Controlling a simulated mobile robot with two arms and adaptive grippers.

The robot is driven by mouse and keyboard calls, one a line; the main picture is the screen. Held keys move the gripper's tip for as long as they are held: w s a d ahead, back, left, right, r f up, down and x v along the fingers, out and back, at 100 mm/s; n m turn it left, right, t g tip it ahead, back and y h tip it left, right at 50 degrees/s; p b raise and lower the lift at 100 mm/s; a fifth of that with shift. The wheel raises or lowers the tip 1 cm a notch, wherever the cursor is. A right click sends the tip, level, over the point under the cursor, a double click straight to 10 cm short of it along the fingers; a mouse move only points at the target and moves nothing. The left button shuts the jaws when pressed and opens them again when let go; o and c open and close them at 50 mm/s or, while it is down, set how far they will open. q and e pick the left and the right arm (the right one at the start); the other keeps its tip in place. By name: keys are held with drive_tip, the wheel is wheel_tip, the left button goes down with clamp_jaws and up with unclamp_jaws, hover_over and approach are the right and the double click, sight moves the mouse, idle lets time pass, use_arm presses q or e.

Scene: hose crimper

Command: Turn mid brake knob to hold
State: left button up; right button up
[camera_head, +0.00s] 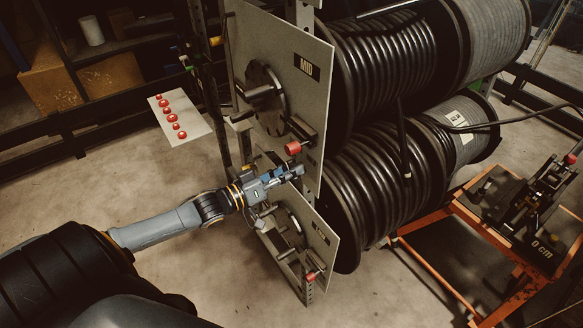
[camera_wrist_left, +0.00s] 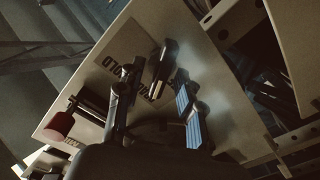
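The MID panel (camera_head: 311,100) is a pale upright plate with a black MID label. A red brake knob (camera_head: 293,148) on a dark mount sits near its lower edge. My left gripper (camera_head: 286,174) is just below that knob, by the panel's bottom edge, apparently apart from it. In the left wrist view, my blue-padded fingers (camera_wrist_left: 188,112) lie over a pale plate with partly hidden dark lettering. A red knob (camera_wrist_left: 58,125) is at left there, away from the fingers; I cannot tell which panel it belongs to. My right gripper is not in view.
A lower panel (camera_head: 320,240) with its own red knob (camera_head: 311,276) stands below. Large hose reels (camera_head: 370,62) fill the space behind the panels. A pale board (camera_head: 184,128) with several red buttons is at left. An orange cart (camera_head: 410,250) stands at right.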

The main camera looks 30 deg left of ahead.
use_arm(q)
drive_tip(key=shift+w+d, duration=0.15)
drive_tip(key=shift+w, duration=0.35)
clamp_jaws()
